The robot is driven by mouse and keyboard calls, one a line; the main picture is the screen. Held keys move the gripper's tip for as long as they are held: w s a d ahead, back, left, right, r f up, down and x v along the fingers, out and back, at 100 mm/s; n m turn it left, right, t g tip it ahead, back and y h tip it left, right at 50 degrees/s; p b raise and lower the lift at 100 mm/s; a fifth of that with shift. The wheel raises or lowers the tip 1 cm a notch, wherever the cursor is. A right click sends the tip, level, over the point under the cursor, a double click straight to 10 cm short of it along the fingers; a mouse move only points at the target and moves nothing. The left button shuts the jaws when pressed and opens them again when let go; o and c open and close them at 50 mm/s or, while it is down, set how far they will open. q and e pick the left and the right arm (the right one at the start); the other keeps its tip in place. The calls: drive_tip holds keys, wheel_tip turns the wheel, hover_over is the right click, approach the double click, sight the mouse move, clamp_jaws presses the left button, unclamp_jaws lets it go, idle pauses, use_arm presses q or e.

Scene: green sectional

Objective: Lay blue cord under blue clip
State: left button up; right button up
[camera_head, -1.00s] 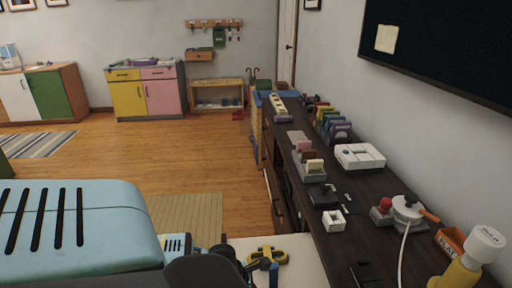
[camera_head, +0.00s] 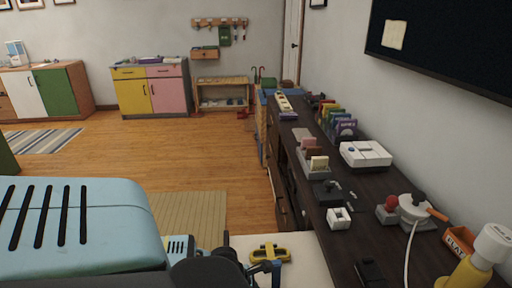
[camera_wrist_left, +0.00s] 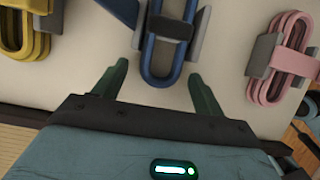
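The blue cord (camera_wrist_left: 154,64) is a long loop on a pale surface in the left wrist view, with a dark band across its middle. A grey upright piece (camera_wrist_left: 200,33) stands at its right. A dark blue piece (camera_wrist_left: 124,10) at the top edge may be part of the blue clip; I cannot tell. My left gripper (camera_wrist_left: 160,80) is open, its two green fingers apart on either side of the cord's near end, with no grip visible. In the head view a small blue piece (camera_head: 277,268) shows beside my dark arm. My right gripper is in neither view.
A yellow cord (camera_wrist_left: 12,35) lies left of the blue one, and a pink cord (camera_wrist_left: 290,62) lies right, each with a grey piece. A yellow item (camera_head: 270,253) lies on the pale tabletop (camera_head: 305,260). A dark, cluttered cabinet top (camera_head: 345,255) runs along the right.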

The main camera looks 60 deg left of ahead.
use_arm(q)
drive_tip(key=shift+r, duration=0.1)
drive_tip(key=p+v, duration=0.1)
drive_tip(key=v, duration=0.6)
drive_tip(key=shift+s+a+r+p, duration=0.15)
drive_tip(key=shift+s+r+p, duration=0.1)
drive_tip(key=shift+p, duration=0.1)
drive_tip(key=shift+w, duration=0.1)
idle(0.5)
